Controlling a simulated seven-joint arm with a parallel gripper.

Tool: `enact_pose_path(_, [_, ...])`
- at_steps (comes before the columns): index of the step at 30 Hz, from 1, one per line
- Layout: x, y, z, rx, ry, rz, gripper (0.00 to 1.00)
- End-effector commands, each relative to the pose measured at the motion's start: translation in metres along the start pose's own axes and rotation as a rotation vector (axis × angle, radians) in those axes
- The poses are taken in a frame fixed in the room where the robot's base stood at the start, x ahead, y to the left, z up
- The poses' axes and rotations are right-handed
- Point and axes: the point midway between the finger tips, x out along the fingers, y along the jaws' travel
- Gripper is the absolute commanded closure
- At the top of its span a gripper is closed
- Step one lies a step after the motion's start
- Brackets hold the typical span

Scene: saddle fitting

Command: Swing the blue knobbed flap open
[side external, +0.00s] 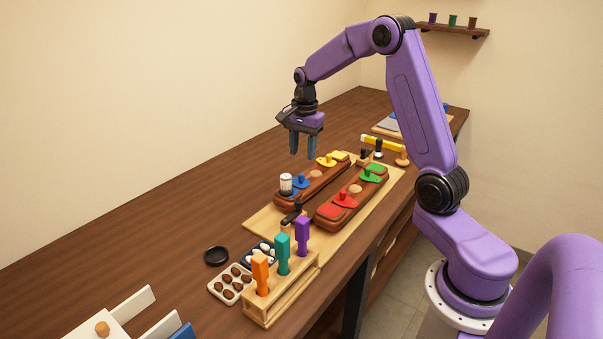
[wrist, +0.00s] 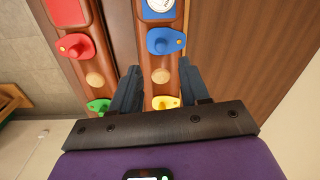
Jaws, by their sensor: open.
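The blue knobbed flap (side external: 300,182) lies on the left brown wooden block, between a white cylinder (side external: 286,183) and a round tan disc. It also shows in the wrist view (wrist: 163,42), with the cylinder (wrist: 160,5) on a blue patch beyond it. The flap looks flat on the block. My gripper (side external: 302,154) is open and empty in the air above the left block, apart from the flap. In the wrist view my gripper (wrist: 157,82) has its fingers on either side of that block, near the tan disc and the yellow flap (wrist: 166,102).
The second block carries a red flap (side external: 343,200) and a green flap (side external: 372,172). Both blocks sit on a light wooden board (side external: 262,227). A rack with orange, teal and purple pegs (side external: 302,237) stands in front. Bare table lies to the left.

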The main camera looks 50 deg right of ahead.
Motion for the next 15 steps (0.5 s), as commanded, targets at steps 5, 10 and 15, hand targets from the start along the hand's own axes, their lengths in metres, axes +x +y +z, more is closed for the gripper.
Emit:
enact_pose_path(5, [0.035,0.001,0.000,-0.001,-0.002,0.004,0.55])
enact_pose_path(10, [0.061,0.001,0.000,-0.001,-0.001,0.003,0.55])
enact_pose_path(15, [0.077,0.000,0.000,-0.001,-0.001,0.002,0.55])
